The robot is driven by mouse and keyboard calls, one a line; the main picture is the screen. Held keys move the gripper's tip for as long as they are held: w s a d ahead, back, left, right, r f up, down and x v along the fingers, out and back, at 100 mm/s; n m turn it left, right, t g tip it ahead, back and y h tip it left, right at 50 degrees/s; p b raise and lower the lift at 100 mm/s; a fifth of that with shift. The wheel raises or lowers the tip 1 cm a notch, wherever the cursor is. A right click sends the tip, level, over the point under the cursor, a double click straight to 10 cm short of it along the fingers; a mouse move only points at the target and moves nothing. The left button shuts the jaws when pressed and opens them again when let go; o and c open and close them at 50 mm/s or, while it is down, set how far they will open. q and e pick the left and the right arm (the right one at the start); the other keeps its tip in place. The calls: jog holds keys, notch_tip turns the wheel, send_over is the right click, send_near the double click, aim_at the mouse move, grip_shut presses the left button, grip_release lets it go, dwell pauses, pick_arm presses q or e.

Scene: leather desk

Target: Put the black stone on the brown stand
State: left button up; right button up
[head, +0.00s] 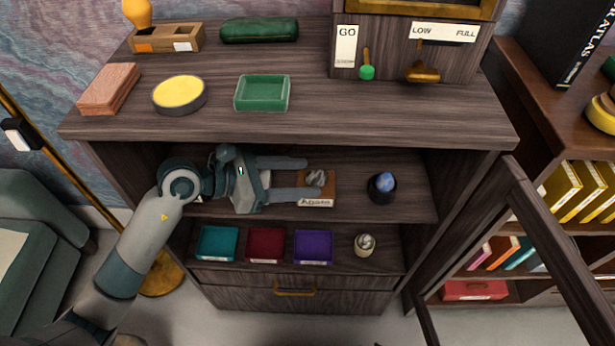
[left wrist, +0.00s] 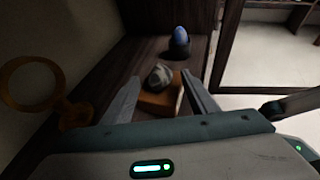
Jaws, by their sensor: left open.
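A dark grey stone with pale bands (head: 316,177) sits on the brown stand (head: 318,202), a wooden block with a paper label on its front, on the middle shelf. In the left wrist view the stone (left wrist: 159,76) rests on the brown stand (left wrist: 160,104). My left gripper (head: 308,178) reaches in from the left and is open. Its fingers lie on either side of the stone; contact cannot be told. The left wrist view also shows the open fingers (left wrist: 161,80). My right gripper is not in view.
A blue stone (head: 386,181) in a black holder (head: 381,195) stands right of the brown stand. The lower shelf holds teal (head: 217,243), red (head: 265,245) and purple (head: 313,247) trays, and another stone (head: 366,241) on a pale stand. The shelf above limits headroom. A door frame (head: 540,230) stands open at right.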

aim_at(306, 178)
pick_arm(q)
jog(key=v, duration=0.3)
jog(key=shift+s+a+b, duration=0.15)
jog(key=shift+a+b, duration=0.2)
jog(key=shift+v, duration=0.75)
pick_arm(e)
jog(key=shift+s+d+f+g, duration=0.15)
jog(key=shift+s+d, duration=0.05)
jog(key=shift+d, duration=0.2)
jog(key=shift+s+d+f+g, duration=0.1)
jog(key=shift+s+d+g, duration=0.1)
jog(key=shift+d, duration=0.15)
pick_arm(q)
jog(key=shift+s+d+r, duration=0.1)
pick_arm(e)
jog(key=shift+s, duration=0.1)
